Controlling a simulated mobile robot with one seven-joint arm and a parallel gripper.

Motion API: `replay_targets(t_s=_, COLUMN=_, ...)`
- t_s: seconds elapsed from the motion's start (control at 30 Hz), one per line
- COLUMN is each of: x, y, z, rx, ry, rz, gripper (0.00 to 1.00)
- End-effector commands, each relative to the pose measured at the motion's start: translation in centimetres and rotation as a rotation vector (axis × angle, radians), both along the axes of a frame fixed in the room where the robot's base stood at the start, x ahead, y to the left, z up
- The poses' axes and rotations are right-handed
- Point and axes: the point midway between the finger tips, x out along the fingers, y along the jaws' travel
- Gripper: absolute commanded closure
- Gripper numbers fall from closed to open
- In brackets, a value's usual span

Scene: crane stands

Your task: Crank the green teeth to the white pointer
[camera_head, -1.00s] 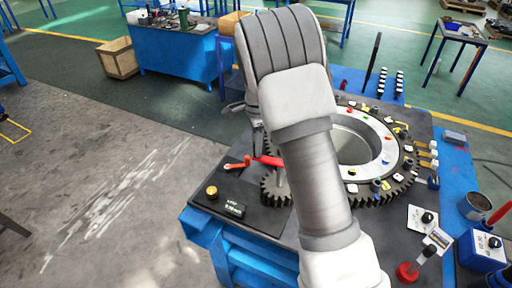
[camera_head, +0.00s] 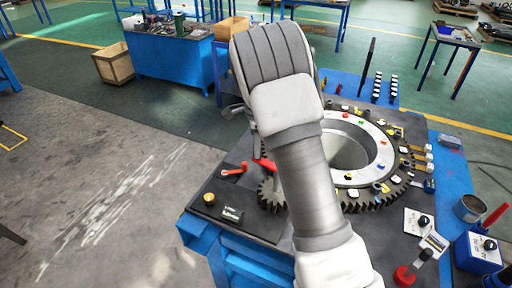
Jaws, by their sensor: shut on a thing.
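The large dark ring gear (camera_head: 398,186) lies flat on the bench, with a pale inner ring and small coloured marks around it. A small dark pinion (camera_head: 270,194) meshes at its left side, partly behind my arm. A red crank arm (camera_head: 265,163) shows above the pinion. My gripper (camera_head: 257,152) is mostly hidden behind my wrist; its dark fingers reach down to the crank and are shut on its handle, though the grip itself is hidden. Several white pieces sit around the gear; I cannot tell which is the pointer. Green teeth cannot be made out.
A separate red lever (camera_head: 233,169) and a brass knob (camera_head: 209,198) stand left of the pinion. Open floor lies left of the bench.

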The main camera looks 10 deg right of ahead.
Motion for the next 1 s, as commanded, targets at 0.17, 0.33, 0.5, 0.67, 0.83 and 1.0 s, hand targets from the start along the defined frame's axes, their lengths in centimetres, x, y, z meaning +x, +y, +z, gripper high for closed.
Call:
replay_targets(t_s=0.17, x=0.3, y=-0.3, z=0.3, rx=-0.005, ry=-0.010, rz=-0.001, gripper=0.44)
replay_targets(t_s=0.33, x=0.1, y=-0.2, z=0.2, rx=-0.003, ry=-0.005, rz=0.000, gripper=0.38)
replay_targets(t_s=0.5, x=0.1, y=-0.1, z=0.2, rx=-0.002, ry=-0.004, rz=0.000, gripper=0.38)
replay_targets(t_s=0.67, x=0.1, y=-0.1, z=1.6, rx=-0.001, ry=-0.006, rz=0.000, gripper=0.38)
replay_targets(t_s=0.83, x=0.2, y=-0.1, z=5.2, rx=-0.003, ry=-0.009, rz=0.001, gripper=0.38)
replay_targets(t_s=1.0, x=0.1, y=-0.1, z=9.4, rx=-0.003, ry=-0.009, rz=0.000, gripper=0.38)
